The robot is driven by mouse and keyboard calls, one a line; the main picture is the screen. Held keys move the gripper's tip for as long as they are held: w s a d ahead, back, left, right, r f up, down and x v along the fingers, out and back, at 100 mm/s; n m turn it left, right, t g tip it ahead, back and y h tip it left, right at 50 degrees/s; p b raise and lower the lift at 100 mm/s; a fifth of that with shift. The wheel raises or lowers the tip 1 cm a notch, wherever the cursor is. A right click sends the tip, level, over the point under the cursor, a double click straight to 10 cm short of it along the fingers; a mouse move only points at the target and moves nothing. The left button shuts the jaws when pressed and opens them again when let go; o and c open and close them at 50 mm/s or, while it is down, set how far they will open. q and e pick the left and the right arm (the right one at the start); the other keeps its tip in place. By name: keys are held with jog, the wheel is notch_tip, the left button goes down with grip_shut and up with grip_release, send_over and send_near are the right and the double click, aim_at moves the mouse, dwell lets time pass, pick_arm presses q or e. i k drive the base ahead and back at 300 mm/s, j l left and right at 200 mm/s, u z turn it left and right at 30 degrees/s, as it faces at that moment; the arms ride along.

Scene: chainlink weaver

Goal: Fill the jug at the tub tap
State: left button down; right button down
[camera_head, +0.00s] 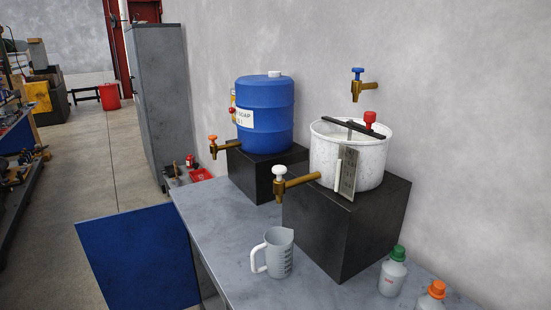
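A translucent grey measuring jug (281,258) with dark marks stands upright on the grey bench, its white handle on the left side. Whether it holds liquid I cannot tell. A white speckled tub (375,158) sits on a black block at the right. A brass tap (298,182) with a white knob sticks out to the left from the tub's lower side. Neither of my grippers is in view.
A blue barrel (266,108) with a brass tap (225,146) stands on another black block (258,178). A wall tap (362,85) is above the tub. Two bottles (393,275) (432,298) stand front right. The bench (222,230) is clear left of the jug.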

aim_at(279, 170)
jog(key=j+z, duration=0.15)
jog(key=z, duration=0.65)
jog(key=i+j+z, duration=0.1)
jog(key=j+z, duration=0.35)
jog(key=j, duration=0.4)
jog(key=j+z, duration=0.5)
jog(key=j, duration=0.3)
jog(key=k+j, duration=0.1)
jog(key=j, duration=0.85)
jog(key=k+j, duration=0.15)
jog(key=j, duration=0.3)
